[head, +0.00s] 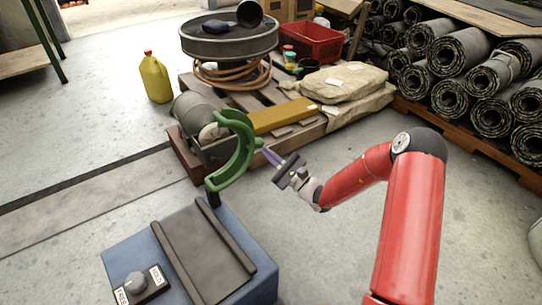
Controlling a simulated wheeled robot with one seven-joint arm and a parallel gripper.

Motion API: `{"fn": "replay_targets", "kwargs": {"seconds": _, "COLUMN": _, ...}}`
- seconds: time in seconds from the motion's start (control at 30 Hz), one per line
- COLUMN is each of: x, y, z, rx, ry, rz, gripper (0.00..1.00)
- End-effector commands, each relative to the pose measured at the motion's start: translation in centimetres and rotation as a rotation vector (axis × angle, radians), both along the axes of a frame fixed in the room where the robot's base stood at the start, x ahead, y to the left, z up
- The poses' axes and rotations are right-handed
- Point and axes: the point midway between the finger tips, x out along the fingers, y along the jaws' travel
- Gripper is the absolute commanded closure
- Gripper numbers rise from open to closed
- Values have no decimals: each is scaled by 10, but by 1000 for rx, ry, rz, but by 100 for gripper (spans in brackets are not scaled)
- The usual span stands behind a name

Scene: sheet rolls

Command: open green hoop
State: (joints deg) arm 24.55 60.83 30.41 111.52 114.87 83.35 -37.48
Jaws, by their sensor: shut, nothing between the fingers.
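The green hoop (247,152) is a thick, curved C-shaped piece. From this view I cannot tell whether the fingertips touch the hoop.
The blue box has a dark ridged top and a grey knob (135,281) between two small labels. Behind the hoop is a wooden pallet (313,131) with sacks (347,82) and a yellow bar (282,116). Rolled sheets (457,50) are stacked at right. A yellow jug (155,80) stands on open floor.

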Motion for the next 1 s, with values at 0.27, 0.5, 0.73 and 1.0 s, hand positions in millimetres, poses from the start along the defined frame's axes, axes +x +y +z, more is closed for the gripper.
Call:
{"fn": "replay_targets", "kwargs": {"seconds": 0.27, "x": -5, "y": 6, "z": 38, "rx": -122, "ry": -99, "rz": 2, "gripper": 100}}
{"fn": "replay_targets", "kwargs": {"seconds": 0.5, "x": -15, "y": 19, "z": 67, "rx": -281, "ry": -225, "rz": 1, "gripper": 100}}
{"fn": "replay_targets", "kwargs": {"seconds": 0.73, "x": -16, "y": 20, "z": 67, "rx": -296, "ry": -236, "rz": 1, "gripper": 100}}
{"fn": "replay_targets", "kwargs": {"seconds": 1.0, "x": -14, "y": 16, "z": 63, "rx": -295, "ry": -236, "rz": 0, "gripper": 100}}
